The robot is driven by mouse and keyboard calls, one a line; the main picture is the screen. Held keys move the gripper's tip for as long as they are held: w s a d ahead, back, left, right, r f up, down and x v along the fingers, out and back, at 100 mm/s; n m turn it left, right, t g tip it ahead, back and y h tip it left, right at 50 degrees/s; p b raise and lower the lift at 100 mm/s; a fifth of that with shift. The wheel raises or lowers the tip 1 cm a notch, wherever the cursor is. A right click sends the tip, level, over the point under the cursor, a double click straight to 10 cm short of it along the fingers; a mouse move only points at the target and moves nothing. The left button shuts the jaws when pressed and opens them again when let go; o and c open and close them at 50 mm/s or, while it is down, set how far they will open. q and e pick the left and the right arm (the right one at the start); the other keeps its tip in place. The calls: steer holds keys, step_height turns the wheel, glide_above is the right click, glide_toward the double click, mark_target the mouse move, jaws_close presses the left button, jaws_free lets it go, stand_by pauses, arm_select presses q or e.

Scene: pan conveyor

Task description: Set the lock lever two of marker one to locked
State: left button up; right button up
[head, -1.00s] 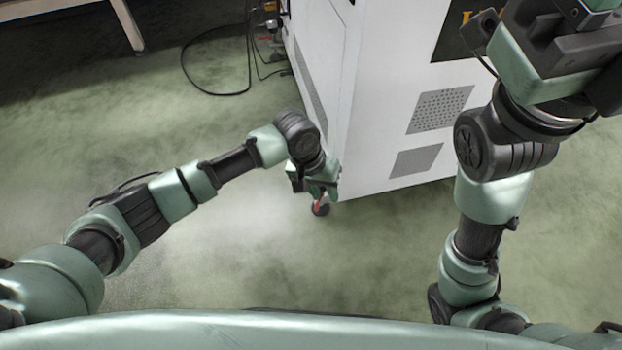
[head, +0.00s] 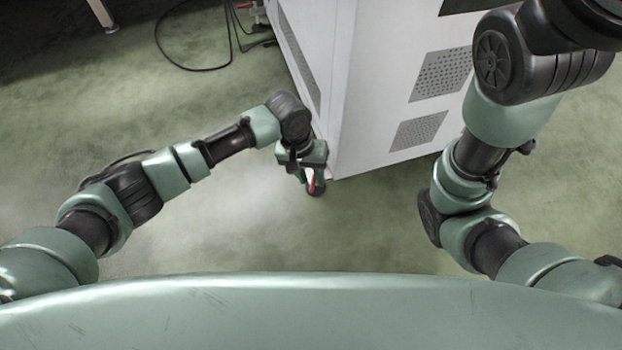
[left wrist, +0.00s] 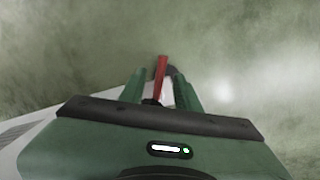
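The red lock lever (head: 311,183) sits on a dark caster (head: 316,192) under the near bottom corner of the white cabinet (head: 380,110). In the left wrist view, the lever (left wrist: 160,74) stands between the two green fingers of my left gripper (left wrist: 160,88), with a gap showing on each side. My left gripper (head: 313,176) points down at the caster in the head view and is open around the lever. It partly hides the lever and the caster. My right gripper is outside the frames; only its arm shows at the right.
The cabinet's side, with grey vent grilles (head: 441,74), rises right beside my left gripper. A black cable (head: 196,68) lies on the floor behind, at the upper left. A table leg (head: 102,14) shows at the top left. The green floor to the left is free.

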arm_select(q)
steer(key=shift+f, duration=0.1)
jaws_close()
stand_by(1.4)
